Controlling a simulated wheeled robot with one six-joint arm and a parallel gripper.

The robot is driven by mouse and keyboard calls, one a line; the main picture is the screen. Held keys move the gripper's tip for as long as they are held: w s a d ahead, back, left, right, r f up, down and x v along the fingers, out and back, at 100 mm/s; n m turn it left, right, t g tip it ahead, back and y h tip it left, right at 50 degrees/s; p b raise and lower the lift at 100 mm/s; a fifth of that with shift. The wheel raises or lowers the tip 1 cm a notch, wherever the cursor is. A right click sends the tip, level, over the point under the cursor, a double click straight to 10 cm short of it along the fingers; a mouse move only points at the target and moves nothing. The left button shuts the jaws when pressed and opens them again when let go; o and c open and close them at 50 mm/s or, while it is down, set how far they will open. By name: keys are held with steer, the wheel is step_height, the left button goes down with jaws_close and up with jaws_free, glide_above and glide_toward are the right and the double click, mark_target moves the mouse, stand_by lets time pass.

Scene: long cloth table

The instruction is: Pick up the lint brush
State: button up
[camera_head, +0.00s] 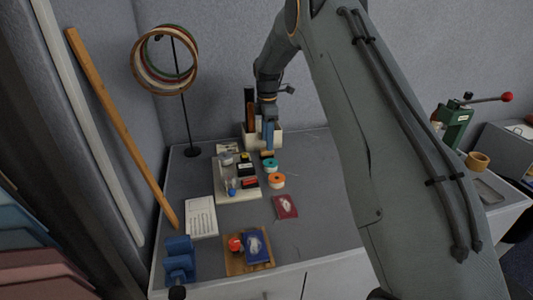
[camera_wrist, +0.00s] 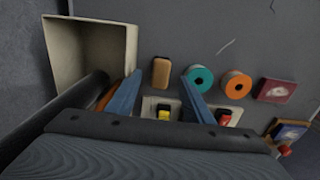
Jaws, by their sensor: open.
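A small tan, rounded block, which looks to be the lint brush, lies on the grey table; its bristles are not visible. It shows in the wrist view (camera_wrist: 161,73) just beyond the fingertips, and in the head view (camera_head: 267,154) below my gripper. My gripper (camera_head: 268,138) points down above it, beside the cream bin. In the wrist view my gripper's (camera_wrist: 161,78) two blue fingers are apart, one on each side of the tan block in the picture, with nothing held. I cannot tell the exact height gap.
A cream bin (camera_wrist: 120,45) with dark upright items stands close to the left finger. A teal tape roll (camera_head: 268,164) and an orange roll (camera_head: 276,181) lie near the block. A pale tray (camera_head: 238,194) holds small items. A ring stand (camera_head: 189,120) is at left.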

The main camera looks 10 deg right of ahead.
steer(key=shift+a+f+p, duration=0.15)
steer(key=shift+f+p, duration=0.85)
steer(key=shift+f, duration=1.6)
steer(key=c, duration=1.1)
steer(key=shift+c, duration=0.2)
step_height(320, 180, up, 10)
steer(key=b, duration=0.2)
steer(key=shift+b, duration=0.35)
